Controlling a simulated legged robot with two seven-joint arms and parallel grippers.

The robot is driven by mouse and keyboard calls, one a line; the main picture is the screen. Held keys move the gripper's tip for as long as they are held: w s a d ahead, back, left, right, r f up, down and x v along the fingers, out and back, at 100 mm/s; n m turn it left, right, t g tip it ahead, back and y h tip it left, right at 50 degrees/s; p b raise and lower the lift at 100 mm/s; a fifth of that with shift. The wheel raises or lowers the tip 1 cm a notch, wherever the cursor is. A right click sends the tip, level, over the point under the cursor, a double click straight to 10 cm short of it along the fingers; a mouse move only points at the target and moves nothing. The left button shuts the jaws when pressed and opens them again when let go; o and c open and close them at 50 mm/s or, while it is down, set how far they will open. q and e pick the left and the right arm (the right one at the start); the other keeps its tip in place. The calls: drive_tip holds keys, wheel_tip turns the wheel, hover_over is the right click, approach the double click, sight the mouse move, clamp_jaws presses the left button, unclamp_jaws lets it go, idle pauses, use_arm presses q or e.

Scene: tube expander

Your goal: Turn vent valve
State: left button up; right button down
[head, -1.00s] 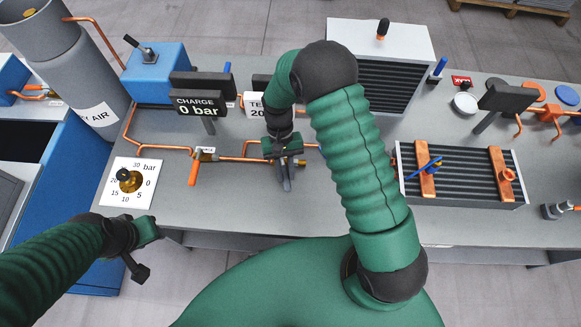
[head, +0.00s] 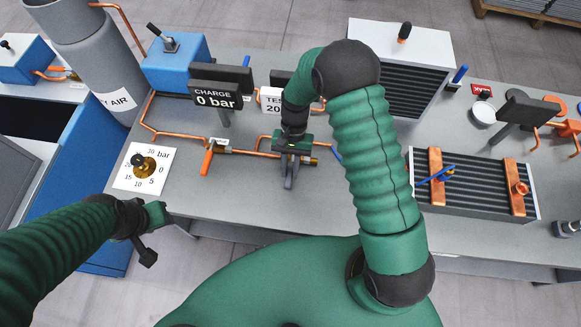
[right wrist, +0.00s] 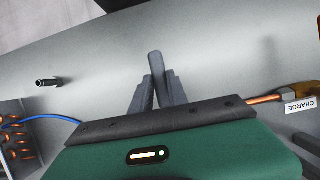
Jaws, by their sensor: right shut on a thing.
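My right gripper (head: 289,180) is over the middle of the bench, pointing down at the copper line. In the right wrist view its two dark fingers (right wrist: 157,92) are shut on a grey lever (right wrist: 155,62), which sticks out beyond the tips. The lever appears to be the vent valve's handle; no vent label shows. A brass fitting (head: 312,162) shows just right of the gripper, and the rest of the valve is hidden under it. My left gripper (head: 150,222) hangs off the bench's front left edge, apart from everything; its jaws are unclear.
A charge valve with an orange handle (head: 206,162) is left of my right gripper. A pressure dial (head: 140,168) lies at the bench's left. The charge display (head: 216,100) reads 0 bar. A finned block with copper bars (head: 470,185) is to the right, beyond my right arm.

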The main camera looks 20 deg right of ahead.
drive_tip(key=c, duration=1.4)
unclamp_jaws()
drive_tip(key=shift+s+a+f, duration=0.1)
drive_tip(key=shift+s+a, duration=0.05)
drive_tip(key=shift+o, duration=0.6)
drive_tip(key=shift+w+r, duration=0.25)
drive_tip(key=shift+r, duration=0.1)
drive_tip(key=b+v, duration=0.2)
drive_tip(key=v, duration=1.4)
drive_tip(key=s+f+n+t+h, duration=0.1)
drive_tip(key=s+f+n+t, duration=0.1)
drive_tip(key=s, duration=0.4)
drive_tip(key=s+f+n+t+h+b, duration=0.1)
drive_tip(key=s+f+n+t, duration=0.1)
drive_tip(key=s+n+t, duration=0.2)
drive_tip(key=s, duration=0.2)
drive_tip(key=shift+s, duration=0.3)
